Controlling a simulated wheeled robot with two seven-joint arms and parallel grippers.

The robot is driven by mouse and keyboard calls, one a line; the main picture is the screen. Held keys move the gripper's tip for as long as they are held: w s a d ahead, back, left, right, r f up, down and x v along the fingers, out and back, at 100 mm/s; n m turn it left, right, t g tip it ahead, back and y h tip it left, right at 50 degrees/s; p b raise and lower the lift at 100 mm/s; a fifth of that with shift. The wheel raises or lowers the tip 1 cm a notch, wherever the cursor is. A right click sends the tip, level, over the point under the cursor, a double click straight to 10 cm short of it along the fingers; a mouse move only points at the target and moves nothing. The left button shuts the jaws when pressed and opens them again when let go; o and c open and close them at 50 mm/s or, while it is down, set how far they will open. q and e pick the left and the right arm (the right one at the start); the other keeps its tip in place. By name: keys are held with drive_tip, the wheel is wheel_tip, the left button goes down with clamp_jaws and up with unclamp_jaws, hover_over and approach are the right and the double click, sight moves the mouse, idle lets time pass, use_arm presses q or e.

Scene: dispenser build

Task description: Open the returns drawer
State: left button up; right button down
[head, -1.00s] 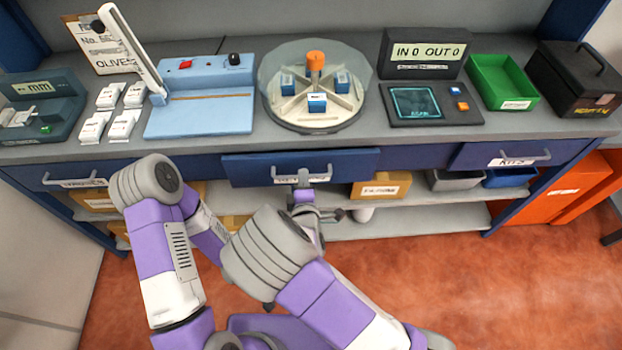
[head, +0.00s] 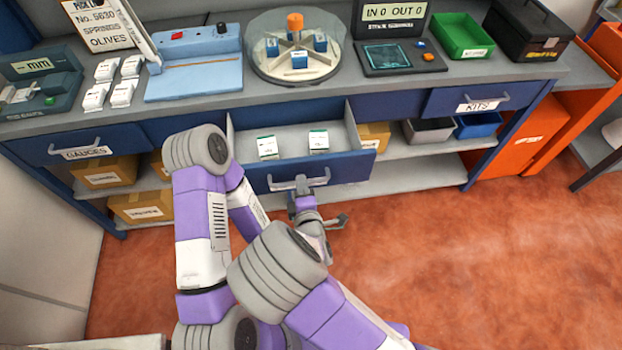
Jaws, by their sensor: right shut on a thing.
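The returns drawer (head: 352,168), a blue-fronted drawer in the middle of the bench, stands pulled out, with its grey inside showing. Two small white boxes lie in it, a left one (head: 267,147) and a right one (head: 318,141). My right gripper (head: 302,188) is shut on the drawer's grey bar handle (head: 284,186), at the front. The drawer's label is mostly hidden behind the handle and gripper. My left arm bends in from the left; its gripper is hidden behind my right arm.
The closed gauges drawer (head: 42,151) is at left and the closed kits drawer (head: 440,103) at right. A carousel (head: 262,68) stands on the bench above the open drawer. Cartons (head: 108,172) and bins fill the shelf below. The red floor at right is clear.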

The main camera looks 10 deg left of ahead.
drive_tip(key=shift+s+d, duration=0.1)
drive_tip(key=shift+s, duration=0.2)
drive_tip(key=c, duration=1.2)
unclamp_jaws()
drive_tip(key=p+v, duration=0.1)
drive_tip(key=v, duration=0.6)
drive_tip(key=shift+s+d+r, duration=0.1)
drive_tip(key=shift+s, duration=0.2)
